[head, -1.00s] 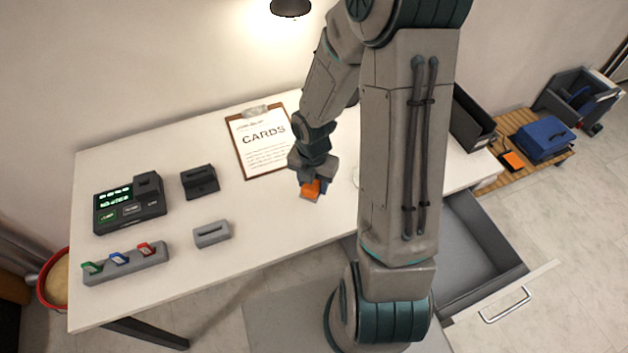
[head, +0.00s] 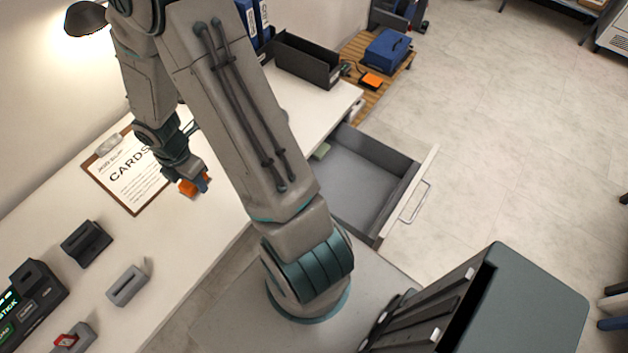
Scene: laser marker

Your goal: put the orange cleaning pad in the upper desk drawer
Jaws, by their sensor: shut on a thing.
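My gripper (head: 201,184) is shut on the orange cleaning pad (head: 188,188) and holds it over the white desk, just right of the clipboard. Only part of the pad shows between the fingers. The upper desk drawer (head: 365,180) is pulled open at the right side of the desk. My arm hides part of the drawer's near left side. The gripper is well left of the drawer.
A clipboard marked CARDS (head: 128,178), a grey holder (head: 127,286) and a black holder (head: 86,243) are on the desk. A black bin (head: 306,62) stands at the far end. Another orange item (head: 372,80) and a blue case (head: 387,50) lie on a wooden slatted surface beyond.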

